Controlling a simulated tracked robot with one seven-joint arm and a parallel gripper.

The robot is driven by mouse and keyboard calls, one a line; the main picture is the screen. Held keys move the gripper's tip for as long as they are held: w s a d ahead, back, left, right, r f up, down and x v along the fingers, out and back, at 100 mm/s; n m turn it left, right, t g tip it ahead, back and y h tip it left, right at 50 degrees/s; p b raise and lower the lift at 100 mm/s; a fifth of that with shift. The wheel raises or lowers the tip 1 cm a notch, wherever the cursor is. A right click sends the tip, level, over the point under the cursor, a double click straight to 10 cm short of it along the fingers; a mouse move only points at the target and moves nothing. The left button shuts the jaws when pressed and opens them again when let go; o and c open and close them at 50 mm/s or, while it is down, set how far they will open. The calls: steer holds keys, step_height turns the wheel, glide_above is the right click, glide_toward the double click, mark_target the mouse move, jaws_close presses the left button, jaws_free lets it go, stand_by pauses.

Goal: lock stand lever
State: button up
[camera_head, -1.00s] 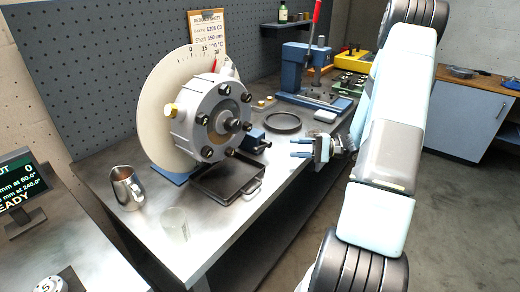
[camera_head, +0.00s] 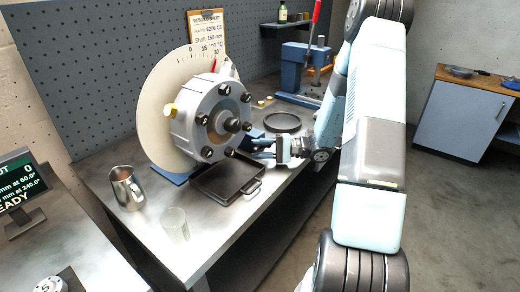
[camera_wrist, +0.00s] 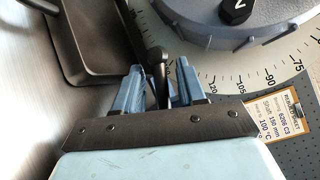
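The stand lever (camera_wrist: 157,62) is a dark rod with a rounded knob, seen in the wrist view. My gripper (camera_wrist: 160,78) has its two blue fingers on either side of the lever, with a gap still showing beside it. In the head view my gripper (camera_head: 256,150) reaches in from the right to the blue stand beside the rotor, and its fingers hide the lever there. The grey rotor (camera_head: 212,118) with dark bolts stands before a round cream scale disc (camera_head: 155,105) and also shows in the wrist view (camera_wrist: 240,25).
A dark tray (camera_head: 228,190) lies under the rotor, close to my gripper. A metal jug (camera_head: 126,188) and a clear glass (camera_head: 174,224) stand at the front left. A black ring dish (camera_head: 283,122) lies behind my gripper. A pegboard (camera_head: 90,70) backs the bench.

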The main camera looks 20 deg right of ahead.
jaws_close()
stand_by(0.4)
steer(key=shift+a, duration=0.1)
